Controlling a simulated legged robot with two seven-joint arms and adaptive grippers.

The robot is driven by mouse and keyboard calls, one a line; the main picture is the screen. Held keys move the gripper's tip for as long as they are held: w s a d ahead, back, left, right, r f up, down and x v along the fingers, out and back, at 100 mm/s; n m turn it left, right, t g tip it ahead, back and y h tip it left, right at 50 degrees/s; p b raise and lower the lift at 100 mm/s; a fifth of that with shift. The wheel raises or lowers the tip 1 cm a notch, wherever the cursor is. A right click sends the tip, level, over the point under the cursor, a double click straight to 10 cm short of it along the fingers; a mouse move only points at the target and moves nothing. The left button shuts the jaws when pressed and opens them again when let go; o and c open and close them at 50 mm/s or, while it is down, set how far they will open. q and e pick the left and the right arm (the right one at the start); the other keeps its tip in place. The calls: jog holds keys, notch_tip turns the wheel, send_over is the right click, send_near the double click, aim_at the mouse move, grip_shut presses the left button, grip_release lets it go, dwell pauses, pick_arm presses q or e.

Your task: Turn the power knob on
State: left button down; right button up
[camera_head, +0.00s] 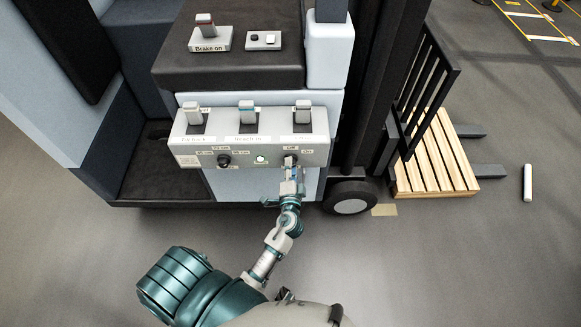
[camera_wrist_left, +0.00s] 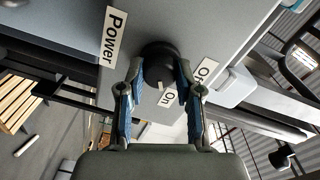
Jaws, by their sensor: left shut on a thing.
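The power knob (camera_wrist_left: 157,60) is a round black knob on the front of a grey control panel (camera_head: 180,150). In the left wrist view it has a white mark on its face, on the side of the "On" label (camera_wrist_left: 168,98). The "Off" label (camera_wrist_left: 204,70) is to the right and the "Power" label (camera_wrist_left: 113,35) to the left. My left gripper (camera_wrist_left: 157,82) has a finger on each side of the knob and is shut on it. In the head view the gripper (camera_head: 290,166) is at the panel's right end and partly hides the knob. My right gripper is out of view.
Several levers (camera_head: 247,110) stand above. The forklift's wheel (camera_head: 350,197) and a wooden pallet (camera_head: 445,165) are at right. The floor (camera_head: 430,265) is clear in front.

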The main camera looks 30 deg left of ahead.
pick_arm(q)
jog(key=c, duration=0.8)
grip_release()
jog(key=shift+w+d+f, duration=0.1)
jog(key=shift+o, duration=0.2)
jog(key=v, duration=1.2)
jog(key=shift+d+f, duration=0.1)
